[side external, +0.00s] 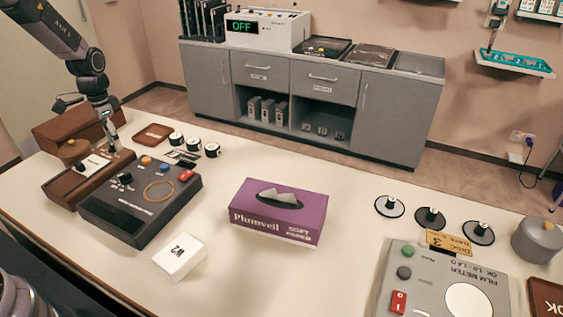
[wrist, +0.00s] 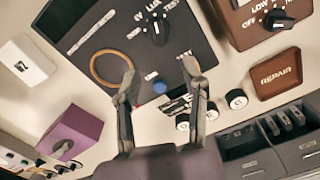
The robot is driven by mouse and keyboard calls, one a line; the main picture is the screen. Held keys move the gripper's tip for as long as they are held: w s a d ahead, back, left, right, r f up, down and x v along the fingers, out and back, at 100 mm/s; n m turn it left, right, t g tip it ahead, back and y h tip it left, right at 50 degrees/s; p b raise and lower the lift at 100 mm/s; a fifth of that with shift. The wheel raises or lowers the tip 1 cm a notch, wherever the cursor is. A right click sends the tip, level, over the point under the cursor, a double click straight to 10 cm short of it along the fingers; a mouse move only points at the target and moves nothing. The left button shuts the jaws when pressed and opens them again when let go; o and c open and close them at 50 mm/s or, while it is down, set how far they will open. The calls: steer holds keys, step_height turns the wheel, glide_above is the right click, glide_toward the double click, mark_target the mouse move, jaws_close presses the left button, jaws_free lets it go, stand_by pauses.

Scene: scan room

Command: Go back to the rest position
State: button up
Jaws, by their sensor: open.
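My gripper (side external: 116,146) is at the left of the side view, pointing down over the brown wooden boxes and the back left end of the dark console (side external: 150,222). In the wrist view my gripper (wrist: 158,68) has its two fingers spread apart with nothing between them. The dark console (wrist: 200,55) lies beyond the fingertips, with a black knob (wrist: 157,30), a blue button (wrist: 159,87) and a tan ring (wrist: 112,68) on it. Whether a fingertip touches anything cannot be told.
A purple tissue box (side external: 278,212), a white W2 block (side external: 180,256) and a grey film meter (side external: 440,285) stand on the white table (side external: 335,185). The table between tissue box and meter is clear.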

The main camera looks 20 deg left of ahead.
steer(key=shift+r, duration=1.25)
steer(key=s+d+r+n+t, duration=0.1)
steer(key=s+d+r, duration=0.3)
steer(key=r, duration=0.4)
steer(key=s+d+r+n+t, duration=0.1)
steer(key=s+d+r, duration=0.35)
steer(key=r, duration=0.35)
steer(key=s+d+r+n+t, duration=0.1)
steer(key=s+d+r, duration=0.1)
steer(key=s, duration=0.6)
steer(key=s+d+r+n+t, duration=0.1)
steer(key=s+d, duration=0.3)
steer(key=s, duration=0.5)
steer(key=shift+s+d+r+t, duration=0.3)
steer(key=shift+d+r+t, duration=0.1)
steer(key=shift+r+t, duration=0.45)
steer(key=shift+r, duration=0.1)
steer(key=shift+c, duration=0.3)
